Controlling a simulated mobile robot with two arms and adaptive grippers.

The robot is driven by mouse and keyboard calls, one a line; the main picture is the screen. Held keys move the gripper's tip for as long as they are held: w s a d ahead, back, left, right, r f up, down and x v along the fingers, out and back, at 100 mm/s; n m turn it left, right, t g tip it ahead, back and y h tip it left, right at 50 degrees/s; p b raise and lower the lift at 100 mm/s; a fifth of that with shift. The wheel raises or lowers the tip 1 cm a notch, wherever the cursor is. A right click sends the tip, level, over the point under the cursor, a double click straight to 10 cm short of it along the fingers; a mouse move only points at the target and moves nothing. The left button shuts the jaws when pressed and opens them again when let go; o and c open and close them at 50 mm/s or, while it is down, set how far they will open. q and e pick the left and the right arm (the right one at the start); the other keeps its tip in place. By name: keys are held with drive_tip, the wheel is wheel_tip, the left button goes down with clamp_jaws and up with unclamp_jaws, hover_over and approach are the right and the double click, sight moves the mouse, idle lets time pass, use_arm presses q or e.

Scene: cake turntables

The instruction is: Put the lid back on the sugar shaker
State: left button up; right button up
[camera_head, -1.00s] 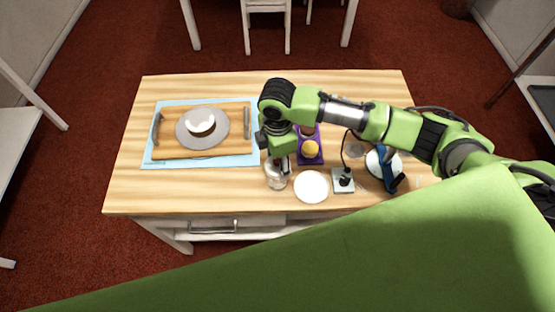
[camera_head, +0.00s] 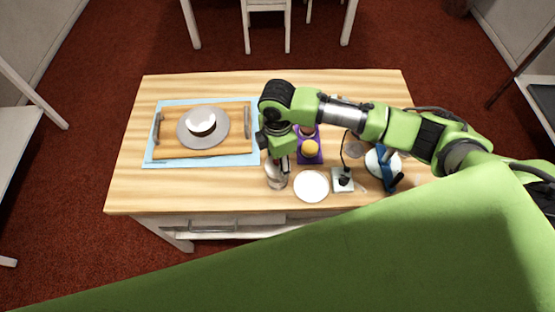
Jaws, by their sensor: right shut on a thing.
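The sugar shaker (camera_head: 276,181), a small clear and greyish jar, stands upright near the table's front edge, left of the white plate. My right gripper (camera_head: 280,162) points down right over its top. It is shut on the lid, which is small and mostly hidden by the fingers. I cannot tell whether the lid touches the jar's rim. My left gripper is not in view.
A white plate (camera_head: 311,187) is close on the right, with a purple tray (camera_head: 310,158) behind it. A small white base (camera_head: 343,180) and a blue thing (camera_head: 388,172) stand further right. A wooden tray (camera_head: 205,152) with a grey turntable (camera_head: 187,130) is at left.

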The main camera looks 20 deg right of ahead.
drive_tip(key=shift+f, duration=0.45)
idle(0.4)
drive_tip(key=shift+f+p, duration=0.3)
drive_tip(key=shift+p, duration=0.4)
idle(0.9)
drive_tip(key=o, duration=1.5)
drive_tip(key=shift+r, duration=0.1)
drive_tip(key=shift+r+p, duration=1.15)
drive_tip(key=shift+p, duration=0.25)
drive_tip(key=shift+r, duration=0.1)
drive_tip(key=shift+r, duration=1)
